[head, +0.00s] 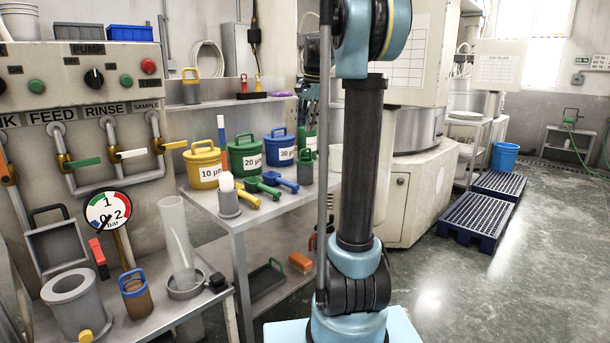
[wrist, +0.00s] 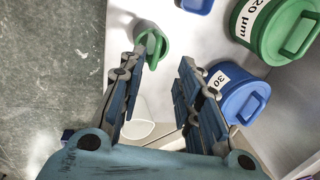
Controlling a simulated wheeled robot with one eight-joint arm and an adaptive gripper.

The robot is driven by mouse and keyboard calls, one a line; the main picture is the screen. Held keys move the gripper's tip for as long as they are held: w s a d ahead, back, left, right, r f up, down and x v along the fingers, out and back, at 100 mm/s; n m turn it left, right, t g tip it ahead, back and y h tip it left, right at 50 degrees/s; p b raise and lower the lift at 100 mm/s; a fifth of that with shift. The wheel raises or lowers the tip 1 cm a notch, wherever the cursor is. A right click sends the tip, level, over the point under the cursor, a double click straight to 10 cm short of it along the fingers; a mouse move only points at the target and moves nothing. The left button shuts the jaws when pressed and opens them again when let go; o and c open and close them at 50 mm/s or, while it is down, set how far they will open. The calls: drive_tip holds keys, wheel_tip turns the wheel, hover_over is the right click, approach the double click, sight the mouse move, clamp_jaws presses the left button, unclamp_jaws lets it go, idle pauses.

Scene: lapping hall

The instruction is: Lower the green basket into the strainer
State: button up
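The green basket (head: 306,168) is a small grey cup with a green handle, standing upright on the table beside the blue bucket. In the wrist view the basket (wrist: 152,45) shows just past my fingertips, closer to the left finger. My gripper (wrist: 163,60) is open and empty, its fingers well apart. In the head view my gripper is mostly hidden behind my arm, above the basket. What I take for the strainer (head: 70,305) is the grey, open-topped round housing with a yellow knob on the bench at front left. A grey lid (head: 57,245) stands open behind it.
Yellow (head: 203,166), green (head: 245,156) and blue (head: 280,148) lidded buckets stand on the table with scoops before them. A blue-handled basket (head: 136,293), a clear cylinder (head: 176,240) and a gauge (head: 108,211) stand near the housing.

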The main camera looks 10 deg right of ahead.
hover_over(305, 166)
drive_tip(key=w, duration=0.2)
drive_tip(key=f, duration=0.6)
drive_tip(key=shift+s+a+f, duration=0.1)
drive_tip(key=shift+a+f, duration=0.1)
drive_tip(key=shift+f, duration=0.2)
drive_tip(key=shift+w+f, duration=0.2)
drive_tip(key=shift+f, duration=0.65)
drive_tip(key=shift+w+f, duration=0.15)
drive_tip(key=shift+f, duration=0.75)
drive_tip(key=shift+w+f, duration=0.2)
drive_tip(key=shift+f, duration=0.65)
clamp_jaws()
